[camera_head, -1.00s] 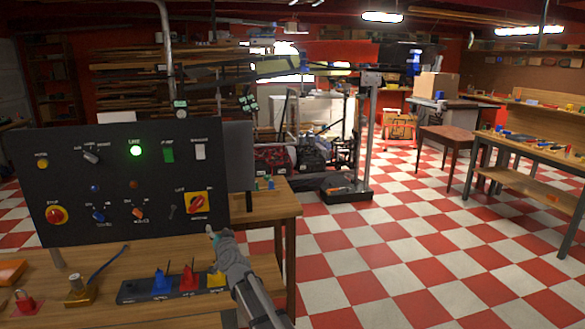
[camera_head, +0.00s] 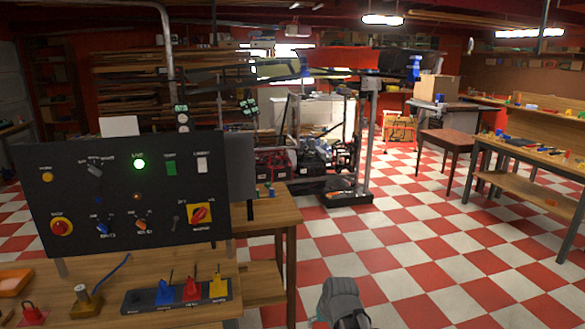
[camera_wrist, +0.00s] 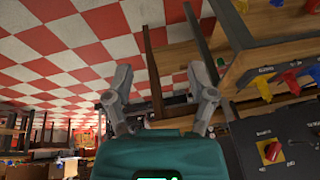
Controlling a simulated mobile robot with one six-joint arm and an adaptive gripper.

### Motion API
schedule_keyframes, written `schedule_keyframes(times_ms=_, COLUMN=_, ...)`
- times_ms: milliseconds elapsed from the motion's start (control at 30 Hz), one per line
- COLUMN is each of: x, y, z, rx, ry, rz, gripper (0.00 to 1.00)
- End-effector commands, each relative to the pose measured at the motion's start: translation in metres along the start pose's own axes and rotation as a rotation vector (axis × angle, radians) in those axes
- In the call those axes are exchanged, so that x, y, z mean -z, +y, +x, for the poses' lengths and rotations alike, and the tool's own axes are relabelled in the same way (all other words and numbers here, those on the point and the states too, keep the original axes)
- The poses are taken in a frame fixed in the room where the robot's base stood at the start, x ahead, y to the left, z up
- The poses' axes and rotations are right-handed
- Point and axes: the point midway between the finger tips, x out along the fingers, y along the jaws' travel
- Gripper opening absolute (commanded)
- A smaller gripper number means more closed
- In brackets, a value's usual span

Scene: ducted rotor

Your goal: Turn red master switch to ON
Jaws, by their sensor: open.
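The red master switch (camera_head: 200,214) is a red knob on a yellow plate at the lower right of the black control panel (camera_head: 120,232). Its knob looks slanted; I cannot read its ON or OFF position. In the wrist view the switch (camera_wrist: 271,152) is at the lower right, on the panel. My gripper (camera_wrist: 160,72) is open, with nothing between its fingers, and well apart from the switch. In the head view my gripper's grey body (camera_head: 342,300) is at the bottom, right of the bench; its fingertips are not clear there.
A green lamp (camera_head: 139,164) glows on the panel. Other knobs and a red stop button (camera_head: 62,226) share it. A rack with blue, red and yellow pieces (camera_head: 165,305) stands on the bench before the panel. Checkered floor (camera_head: 430,255) is open to the right.

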Motion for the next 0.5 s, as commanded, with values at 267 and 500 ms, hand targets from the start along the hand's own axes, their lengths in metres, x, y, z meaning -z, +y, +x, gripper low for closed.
schedule_keyframes(times_ms=267, x=-0.083, y=0.057, z=-0.037, rx=-0.134, ry=-0.257, rz=0.104, gripper=0.71)
schedule_keyframes(times_ms=500, x=-0.101, y=0.073, z=-0.046, rx=-0.164, ry=-0.317, rz=0.133, gripper=0.71)
